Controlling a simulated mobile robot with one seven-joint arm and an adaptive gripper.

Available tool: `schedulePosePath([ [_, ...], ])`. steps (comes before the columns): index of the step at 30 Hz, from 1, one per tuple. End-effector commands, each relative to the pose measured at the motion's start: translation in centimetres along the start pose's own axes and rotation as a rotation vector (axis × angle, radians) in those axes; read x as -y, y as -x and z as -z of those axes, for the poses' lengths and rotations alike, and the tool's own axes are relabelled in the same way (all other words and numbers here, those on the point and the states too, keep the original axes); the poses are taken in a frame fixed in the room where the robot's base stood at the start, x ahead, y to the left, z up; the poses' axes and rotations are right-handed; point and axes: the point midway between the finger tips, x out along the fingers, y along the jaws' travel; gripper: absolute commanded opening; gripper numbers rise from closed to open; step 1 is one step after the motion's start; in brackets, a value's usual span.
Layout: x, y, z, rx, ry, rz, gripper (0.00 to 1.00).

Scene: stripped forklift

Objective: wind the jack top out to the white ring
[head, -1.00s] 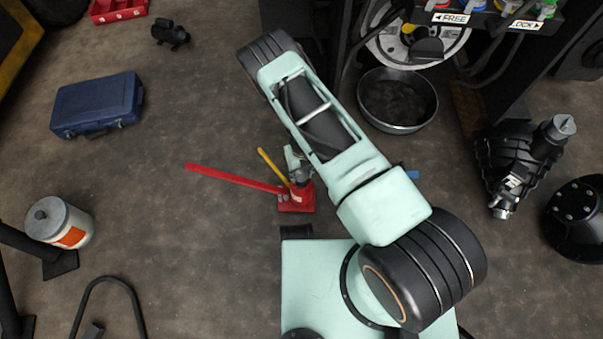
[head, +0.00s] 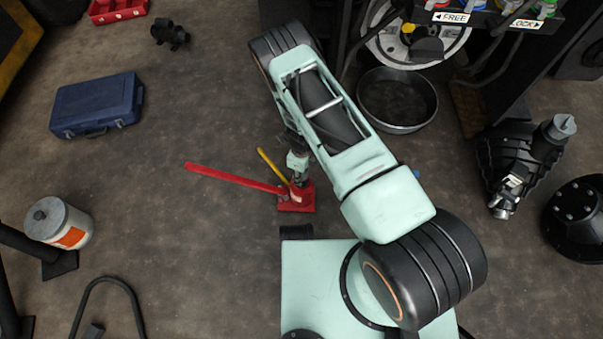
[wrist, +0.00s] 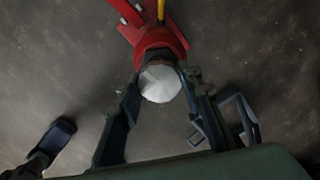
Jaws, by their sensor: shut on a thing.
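The red bottle jack (head: 296,202) stands on the floor just beyond my base, with a long red handle (head: 232,177) to the left and a yellow rod (head: 270,163). In the wrist view the red jack body (wrist: 160,40) is at the top centre, and its pale, faceted round top (wrist: 160,84) faces the camera. My gripper (wrist: 162,88) has one finger on each side of this top and is shut on it. In the head view my gripper (head: 298,170) is just above the jack, partly covered by my arm. I cannot make out the white ring.
A blue case (head: 97,104) and a white canister (head: 60,222) stand to the left. A metal basin (head: 397,100) is behind my arm, near the forklift frame. A black part (head: 520,160) lies to the right. The floor left of the jack is mostly clear.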

Motion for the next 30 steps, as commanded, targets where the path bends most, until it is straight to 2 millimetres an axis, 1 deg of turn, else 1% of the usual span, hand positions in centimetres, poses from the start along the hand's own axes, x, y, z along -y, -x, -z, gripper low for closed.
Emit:
schedulePosePath([
  [1, -0.07, -0.25, 0.35, -0.005, 0.015, -0.001, 0.09],
  [7, -0.06, -0.25, 0.38, -0.006, 0.060, -0.001, 0.09],
  [21, -0.04, -0.25, 0.42, -0.007, 0.070, -0.001, 0.09],
  [22, -0.04, -0.25, 0.42, -0.006, 0.070, -0.001, 0.36],
  [26, -0.02, -0.18, 0.30, -0.005, 0.070, -0.001, 0.51],
  [30, -0.01, -0.11, 0.19, -0.003, 0.070, 0.000, 0.51],
])
